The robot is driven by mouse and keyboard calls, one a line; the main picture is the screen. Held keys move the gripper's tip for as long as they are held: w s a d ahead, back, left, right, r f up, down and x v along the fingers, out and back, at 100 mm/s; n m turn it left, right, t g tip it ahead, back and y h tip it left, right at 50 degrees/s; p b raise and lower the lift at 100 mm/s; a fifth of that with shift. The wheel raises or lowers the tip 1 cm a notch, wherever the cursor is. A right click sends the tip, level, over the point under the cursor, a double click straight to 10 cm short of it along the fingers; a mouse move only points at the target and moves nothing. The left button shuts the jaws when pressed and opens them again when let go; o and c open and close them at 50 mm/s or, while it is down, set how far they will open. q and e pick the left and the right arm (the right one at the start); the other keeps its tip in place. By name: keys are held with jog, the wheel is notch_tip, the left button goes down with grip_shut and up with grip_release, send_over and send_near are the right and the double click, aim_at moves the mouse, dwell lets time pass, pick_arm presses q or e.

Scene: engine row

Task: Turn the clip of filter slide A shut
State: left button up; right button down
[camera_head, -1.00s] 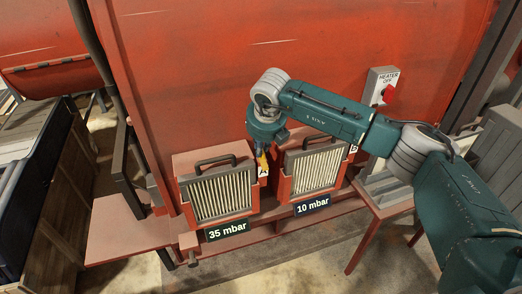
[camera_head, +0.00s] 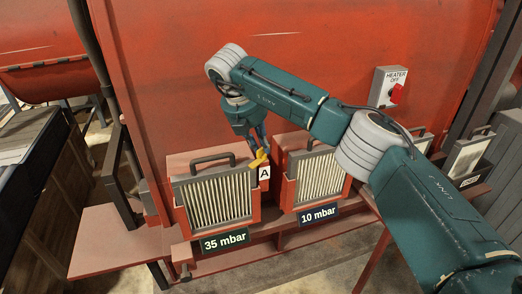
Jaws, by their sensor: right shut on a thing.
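Filter slide A (camera_head: 215,200) is a white pleated panel with a dark frame and top handle, seated in a red housing above the "35 mbar" label. The label "A" (camera_head: 264,173) is at its upper right. The yellow clip (camera_head: 258,160) is at the top right corner of the slide, tilted. My right gripper (camera_head: 258,150) comes down from above and is shut on the clip; its fingertips are small and partly hidden. My left gripper is not in view.
A second filter slide (camera_head: 318,178) stands just right, above the "10 mbar" label (camera_head: 319,214). A heater switch box (camera_head: 388,87) is on the red wall. A red shelf (camera_head: 110,245) juts out at the left.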

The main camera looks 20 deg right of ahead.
jog(key=shift+w+r+m+g+h, duration=0.1)
jog(key=shift+m+g+h, duration=0.2)
jog(key=shift+m, duration=0.7)
jog(key=shift+r+m+p, duration=0.1)
jog(key=shift+m+p, duration=0.3)
jog(key=shift+w+m+g+p, duration=0.1)
jog(key=shift+m+g+p, duration=0.4)
jog(key=shift+m+p, duration=0.4)
jog(key=shift+m+g+p, duration=0.3)
jog(key=shift+m+p, duration=0.5)
jog(key=shift+p, duration=0.1)
jog(key=shift+d, duration=0.1)
jog(key=c, duration=1.7)
grip_release()
jog(key=shift+c, duration=0.2)
